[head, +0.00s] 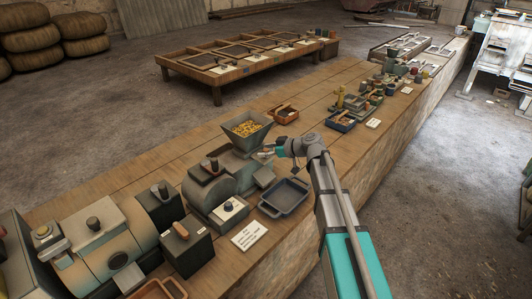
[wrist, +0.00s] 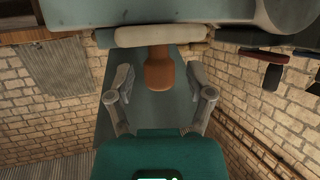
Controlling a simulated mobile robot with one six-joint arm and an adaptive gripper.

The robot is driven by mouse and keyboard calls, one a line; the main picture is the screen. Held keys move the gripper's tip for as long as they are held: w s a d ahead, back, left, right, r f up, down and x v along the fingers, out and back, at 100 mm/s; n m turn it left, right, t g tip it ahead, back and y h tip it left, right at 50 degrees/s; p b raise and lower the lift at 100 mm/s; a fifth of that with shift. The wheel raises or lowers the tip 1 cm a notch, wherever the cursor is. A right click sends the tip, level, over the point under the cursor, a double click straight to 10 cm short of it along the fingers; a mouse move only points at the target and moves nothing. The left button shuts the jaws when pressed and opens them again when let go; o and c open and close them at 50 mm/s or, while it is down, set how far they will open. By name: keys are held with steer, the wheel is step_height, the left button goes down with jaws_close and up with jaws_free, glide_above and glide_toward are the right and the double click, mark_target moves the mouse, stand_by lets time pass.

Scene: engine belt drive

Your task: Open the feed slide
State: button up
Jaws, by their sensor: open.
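A grey-green machine (head: 212,188) on the bench carries a hopper (head: 238,141) filled with yellow grain. My gripper (head: 266,153) is at the hopper's lower right side. In the wrist view, a brown rounded knob (wrist: 159,75) sticks out from a pale horizontal bar (wrist: 150,36); it looks like the feed slide's handle. My gripper (wrist: 161,78) is open, with one finger on each side of the knob and a visible gap on both sides. The slide itself is hidden in the head view by my gripper, so I cannot tell its position there.
A dark empty tray (head: 285,197) stands on the bench below my gripper. A label card (head: 249,235) and a dark box with a knob (head: 187,248) are nearby. Small bins (head: 284,114) stand farther along the bench.

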jaws_close()
steer(key=s+d, duration=0.2)
steer(key=shift+s+d, duration=0.1)
steer(key=shift+d, duration=0.25)
stand_by(0.4)
jaws_free()
steer(key=shift+a, duration=0.1)
stand_by(0.4)
